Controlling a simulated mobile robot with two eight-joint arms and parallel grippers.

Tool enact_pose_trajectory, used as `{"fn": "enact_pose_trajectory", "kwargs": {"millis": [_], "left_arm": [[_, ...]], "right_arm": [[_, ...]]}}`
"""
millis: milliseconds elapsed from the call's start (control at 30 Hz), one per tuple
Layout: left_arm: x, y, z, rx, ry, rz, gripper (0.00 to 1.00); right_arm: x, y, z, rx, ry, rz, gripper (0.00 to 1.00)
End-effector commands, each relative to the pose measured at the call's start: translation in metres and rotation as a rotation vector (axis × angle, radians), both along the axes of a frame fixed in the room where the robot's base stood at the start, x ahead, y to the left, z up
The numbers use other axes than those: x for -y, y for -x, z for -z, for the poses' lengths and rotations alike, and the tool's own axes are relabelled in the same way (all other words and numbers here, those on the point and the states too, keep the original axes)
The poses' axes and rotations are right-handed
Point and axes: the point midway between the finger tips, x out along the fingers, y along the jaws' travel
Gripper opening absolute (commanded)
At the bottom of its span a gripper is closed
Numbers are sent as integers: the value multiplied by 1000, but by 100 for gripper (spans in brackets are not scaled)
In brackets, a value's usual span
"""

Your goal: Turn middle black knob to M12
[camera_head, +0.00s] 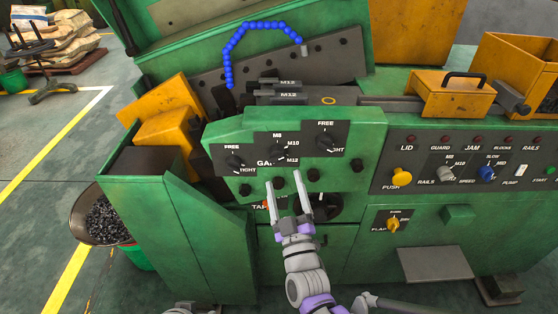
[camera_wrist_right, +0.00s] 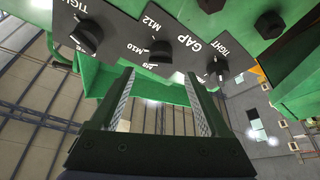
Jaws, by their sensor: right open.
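The middle black knob (camera_head: 278,152) sits on a black plate marked M8, M10, M12 and GAP, on the green machine's front. It also shows in the right wrist view (camera_wrist_right: 160,50), where the plate appears turned over. A small white mark shows on the M8/M10 side of the knob; its exact setting is hard to tell. My right gripper (camera_head: 287,180) is open and empty, its fingers pointing up just below the knob in the head view. In the wrist view its fingertips (camera_wrist_right: 159,76) lie on either side of the knob's line, apart from it. My left gripper is not in view.
A left FREE/TIGHT knob (camera_head: 234,161) and a right one (camera_head: 327,141) flank the middle knob. A control panel with a yellow PUSH button (camera_head: 402,176) is at right. A bowl of dark parts (camera_head: 104,219) stands at left.

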Motion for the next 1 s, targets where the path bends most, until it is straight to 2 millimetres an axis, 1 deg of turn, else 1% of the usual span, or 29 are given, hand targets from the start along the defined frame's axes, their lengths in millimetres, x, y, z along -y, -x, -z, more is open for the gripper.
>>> {"fn": "enact_pose_trajectory", "kwargs": {"millis": [33, 100, 300, 500, 767, 867, 1000], "left_arm": [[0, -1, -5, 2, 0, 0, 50], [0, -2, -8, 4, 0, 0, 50], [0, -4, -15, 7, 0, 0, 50], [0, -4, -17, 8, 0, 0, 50], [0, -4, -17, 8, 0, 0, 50], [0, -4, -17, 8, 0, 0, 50], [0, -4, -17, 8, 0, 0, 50]], "right_arm": [[-2, -11, -6, 0, 0, 1, 80], [-4, -24, -11, 0, 0, 1, 80], [-10, -53, -20, 0, 0, 1, 80], [-13, -65, -24, -1, -1, 0, 80], [-13, -65, -23, -2, -1, -1, 80], [-13, -65, -23, -2, -1, -1, 64], [-13, -65, -24, -2, -1, -1, 38]]}}
